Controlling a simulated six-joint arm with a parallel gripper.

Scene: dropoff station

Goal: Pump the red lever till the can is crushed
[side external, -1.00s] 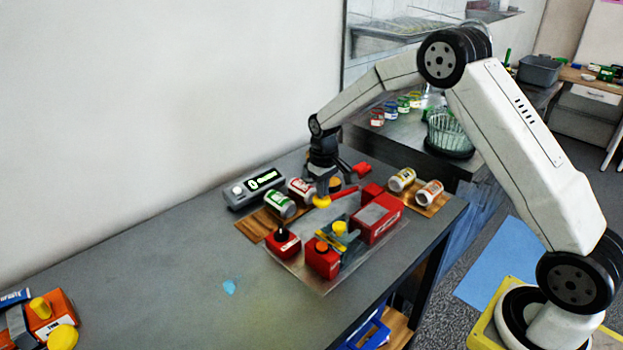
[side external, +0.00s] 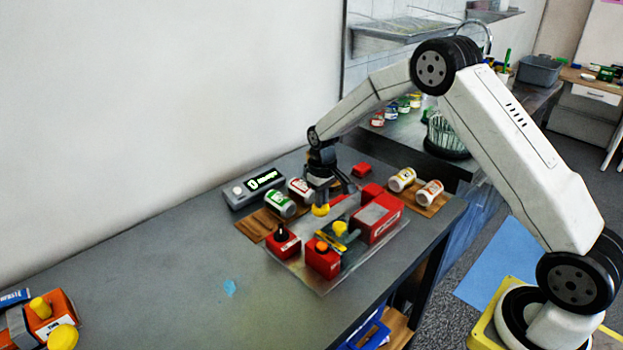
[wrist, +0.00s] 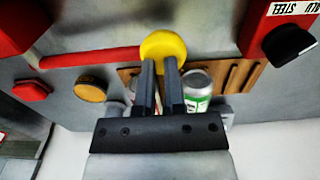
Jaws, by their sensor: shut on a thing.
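The red lever (wrist: 90,57) is a thin bar with a round yellow knob (wrist: 163,47) at its end. My gripper (wrist: 161,70) is shut on the knob, its two fingers close together against it. In the side external view my gripper (side external: 322,197) points down, and the yellow knob (side external: 320,210) shows just under it. A red press body (side external: 377,218) with a grey top stands to the right on a metal plate. I cannot make out a can inside it, nor its state.
Two more cans (side external: 402,179) lie on a board at right. A grey display box (side external: 254,188) stands behind. Red control boxes (side external: 322,258) stand in front. The table's left stretch is mostly clear.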

